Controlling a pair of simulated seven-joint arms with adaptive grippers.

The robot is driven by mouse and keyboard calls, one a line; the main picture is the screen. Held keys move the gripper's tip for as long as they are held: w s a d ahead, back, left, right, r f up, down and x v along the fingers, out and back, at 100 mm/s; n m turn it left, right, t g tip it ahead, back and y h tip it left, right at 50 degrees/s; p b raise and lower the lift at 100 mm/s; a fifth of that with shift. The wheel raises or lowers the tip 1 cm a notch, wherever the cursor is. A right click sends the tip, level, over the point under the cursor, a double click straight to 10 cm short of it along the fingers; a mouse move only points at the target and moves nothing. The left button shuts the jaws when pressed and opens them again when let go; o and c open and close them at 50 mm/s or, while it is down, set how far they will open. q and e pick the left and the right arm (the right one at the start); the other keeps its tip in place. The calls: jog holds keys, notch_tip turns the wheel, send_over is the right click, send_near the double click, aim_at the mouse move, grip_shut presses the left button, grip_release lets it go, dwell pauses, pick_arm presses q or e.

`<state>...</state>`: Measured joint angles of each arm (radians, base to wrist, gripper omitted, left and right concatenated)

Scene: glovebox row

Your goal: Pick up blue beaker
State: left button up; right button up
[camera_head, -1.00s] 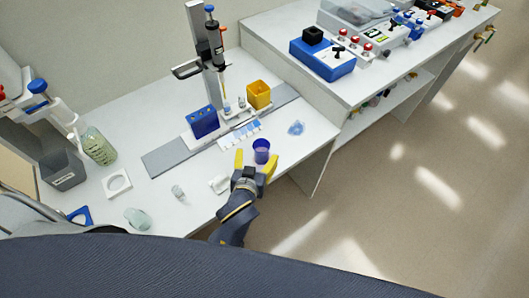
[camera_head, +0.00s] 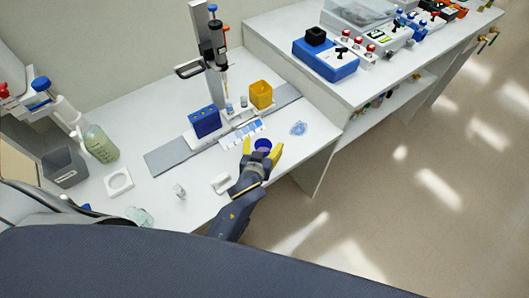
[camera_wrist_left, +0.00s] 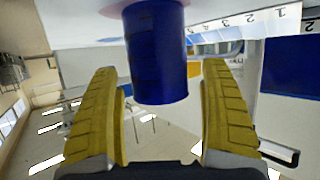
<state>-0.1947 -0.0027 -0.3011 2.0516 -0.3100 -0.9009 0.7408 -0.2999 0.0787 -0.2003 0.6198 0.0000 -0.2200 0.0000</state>
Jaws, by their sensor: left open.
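The blue beaker (camera_head: 263,146) stands on the white bench near its front edge. In the left wrist view the beaker (camera_wrist_left: 155,55) fills the upper middle. My left gripper (camera_head: 262,150) is open, with one yellow finger on each side of the beaker in the head view. In the wrist view the left gripper (camera_wrist_left: 160,110) has its fingers spread, with visible gaps between them and the beaker's sides. Part of the beaker is hidden behind the gripper in the head view. My right gripper does not show.
A numbered strip (camera_head: 241,134) lies just behind the beaker. A clear blue-tinted dish (camera_head: 298,128) is to its right. A blue rack (camera_head: 205,121) and a yellow box (camera_head: 260,94) stand by the pipette stand (camera_head: 209,40). A small white piece (camera_head: 221,183) lies left of the gripper.

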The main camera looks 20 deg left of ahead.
pick_arm(q)
jog(key=c, duration=1.3)
jog(key=shift+r, duration=0.15)
